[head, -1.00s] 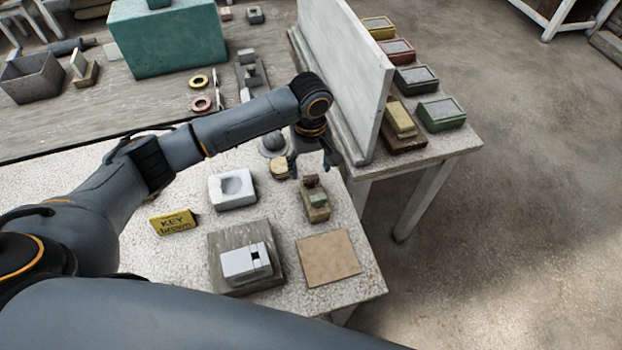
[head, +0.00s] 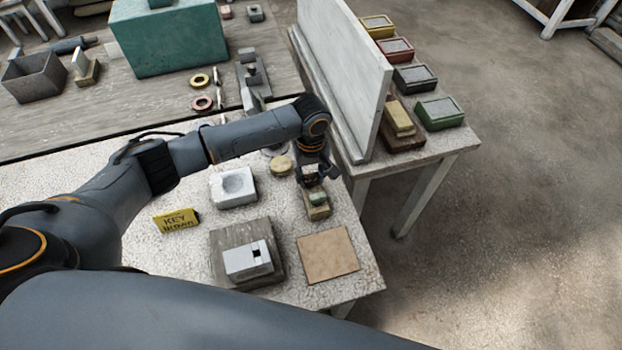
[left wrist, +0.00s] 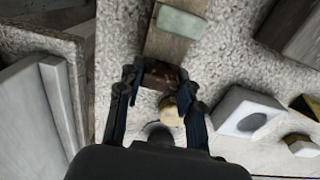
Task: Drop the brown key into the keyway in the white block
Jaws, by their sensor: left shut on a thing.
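The brown key (left wrist: 160,72) is a dark brown piece between the fingertips of my left gripper (left wrist: 158,78) in the left wrist view. In the head view my left gripper (head: 314,180) is down at the far end of a small wooden stand (head: 318,213), and it hides most of the key. The gripper is shut on the key. A pale green piece (head: 317,198) sits on the same stand. The white block (head: 240,261) with a dark square keyway lies on a grey board (head: 222,240), nearer and to the left. My right gripper is not in view.
A yellow sign (head: 176,220) reading KEY brown stands left of the board. A white block with a round hollow (head: 234,187) and a round yellowish piece (head: 281,165) lie nearby. A tan square mat (head: 328,256) lies flat. A tall white panel (head: 345,75) rises behind the gripper.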

